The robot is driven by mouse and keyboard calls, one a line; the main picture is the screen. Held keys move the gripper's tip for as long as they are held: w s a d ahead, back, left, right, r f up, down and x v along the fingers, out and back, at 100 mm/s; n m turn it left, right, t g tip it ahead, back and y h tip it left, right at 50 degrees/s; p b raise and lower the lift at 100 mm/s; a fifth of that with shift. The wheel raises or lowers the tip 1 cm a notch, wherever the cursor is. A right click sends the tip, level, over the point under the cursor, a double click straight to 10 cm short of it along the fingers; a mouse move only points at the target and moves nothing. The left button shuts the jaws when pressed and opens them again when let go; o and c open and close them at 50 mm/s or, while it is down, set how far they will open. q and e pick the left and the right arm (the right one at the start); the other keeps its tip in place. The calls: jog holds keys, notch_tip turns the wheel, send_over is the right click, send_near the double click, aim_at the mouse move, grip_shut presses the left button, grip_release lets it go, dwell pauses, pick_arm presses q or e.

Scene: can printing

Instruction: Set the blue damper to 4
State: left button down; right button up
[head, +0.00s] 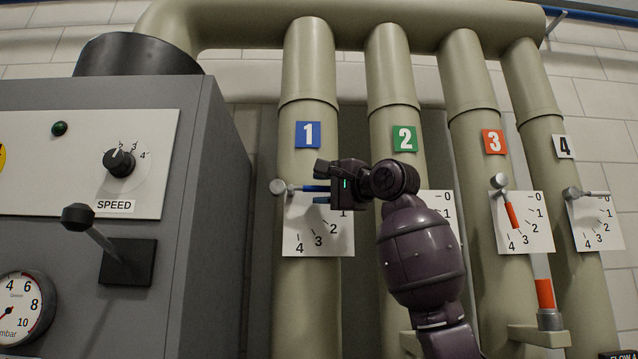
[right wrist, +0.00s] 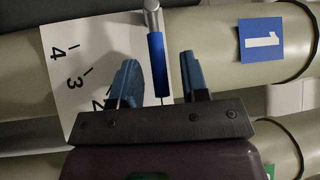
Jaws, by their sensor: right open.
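The blue damper lever (head: 313,188) is on the pipe marked with a blue 1. It has a metal pivot (head: 278,187) and lies about level, pointing right. Its dial plate (head: 300,240) shows 1, 2, 3 and 4 below the lever; the 0 area is hidden by my gripper. My right gripper (head: 318,184) is at the lever's free end. In the right wrist view the blue handle (right wrist: 158,65) lies between the two open blue fingers (right wrist: 158,80), with a gap on both sides. My left gripper is not in view.
A green-2 pipe (head: 390,120), an orange-3 pipe with an orange lever (head: 511,214) and a black-4 pipe (head: 565,190) stand to the right. A grey cabinet (head: 220,200) with a speed knob (head: 119,162) and a black-knobbed lever (head: 78,216) stands left.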

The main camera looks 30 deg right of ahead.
jog(key=shift+w+a, duration=0.2)
jog(key=shift+w, duration=0.45)
jog(key=shift+c, duration=0.4)
grip_shut()
